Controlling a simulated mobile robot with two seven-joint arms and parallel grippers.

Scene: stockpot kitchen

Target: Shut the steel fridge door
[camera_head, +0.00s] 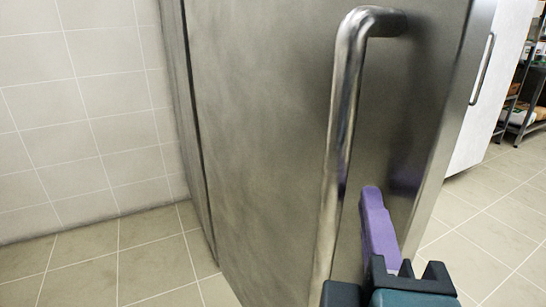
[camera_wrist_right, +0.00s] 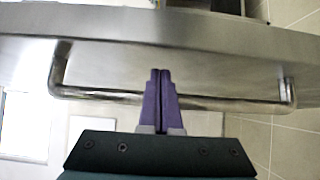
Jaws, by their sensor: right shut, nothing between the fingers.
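The steel fridge door (camera_head: 265,130) fills the middle of the head view, with its side edge showing at right. Its long bar handle (camera_head: 344,120) stands out from the door face. My right gripper (camera_head: 372,195) is shut and empty, its purple fingers just right of the handle's lower part. In the right wrist view the shut fingers (camera_wrist_right: 160,76) cross the handle bar (camera_wrist_right: 95,95) and point at the door face (camera_wrist_right: 210,60). I cannot tell whether they touch the face or handle, or how far the door stands open. My left gripper is not in view.
A white cabinet door (camera_head: 488,90) with its own handle stands behind at right, and a shelf rack (camera_head: 525,95) lies beyond it. A tiled wall (camera_head: 80,110) is at left. The tiled floor (camera_head: 480,235) is clear at right.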

